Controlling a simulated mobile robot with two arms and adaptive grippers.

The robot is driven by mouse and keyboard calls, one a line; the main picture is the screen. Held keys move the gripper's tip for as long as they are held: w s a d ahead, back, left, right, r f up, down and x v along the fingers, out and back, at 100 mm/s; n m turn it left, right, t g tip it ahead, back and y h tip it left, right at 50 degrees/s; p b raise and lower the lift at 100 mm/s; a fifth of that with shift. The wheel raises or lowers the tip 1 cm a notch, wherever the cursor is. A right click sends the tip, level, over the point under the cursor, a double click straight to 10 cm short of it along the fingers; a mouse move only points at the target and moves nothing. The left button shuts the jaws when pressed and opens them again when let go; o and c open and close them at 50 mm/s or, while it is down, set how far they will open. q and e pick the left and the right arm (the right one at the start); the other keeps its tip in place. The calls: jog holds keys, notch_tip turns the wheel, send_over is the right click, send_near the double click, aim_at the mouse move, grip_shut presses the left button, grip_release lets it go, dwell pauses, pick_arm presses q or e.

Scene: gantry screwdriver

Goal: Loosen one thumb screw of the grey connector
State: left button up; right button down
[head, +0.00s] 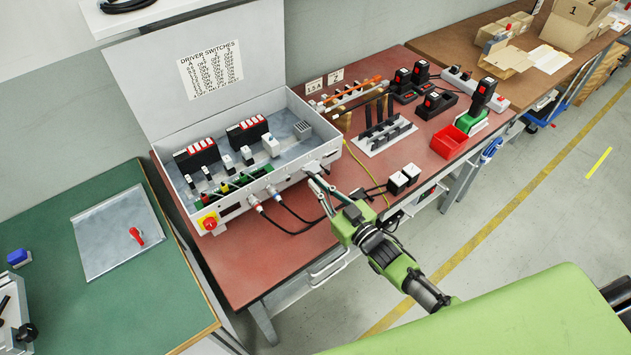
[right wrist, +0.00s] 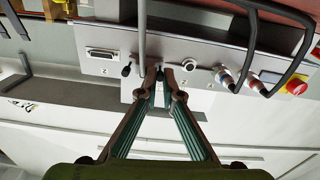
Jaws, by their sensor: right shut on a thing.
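My right gripper (head: 315,179) is at the front face of the white control box (head: 232,207), near its right end. In the right wrist view my right gripper (right wrist: 160,76) has its fingertips closed together on a small dark thumb screw, mostly hidden between them. Just left of the fingertips is the grey connector (right wrist: 143,74), partly hidden, with a thick grey cable (right wrist: 142,32) running from it. The connector's other thumb screw (right wrist: 126,70), black, stands free on its left. In the head view the connector is too small to make out clearly. My left gripper is out of view.
An empty socket (right wrist: 103,53) is left of the connector. A round port (right wrist: 189,65), two plugs with black cables (right wrist: 226,78) and a red knob (right wrist: 297,87) are on the right. The red tabletop (head: 290,255) in front of the box is mostly clear.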

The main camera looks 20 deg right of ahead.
jog(key=n, duration=0.6)
jog(key=shift+f+n+b, duration=0.15)
jog(key=shift+n+b, duration=0.15)
jog(key=shift+b, duration=0.1)
jog(key=n+b, duration=0.1)
jog(key=n, duration=0.4)
jog(key=shift+n+b, duration=0.4)
jog(key=shift+n, duration=0.8)
jog(key=c, duration=2.4)
grip_release()
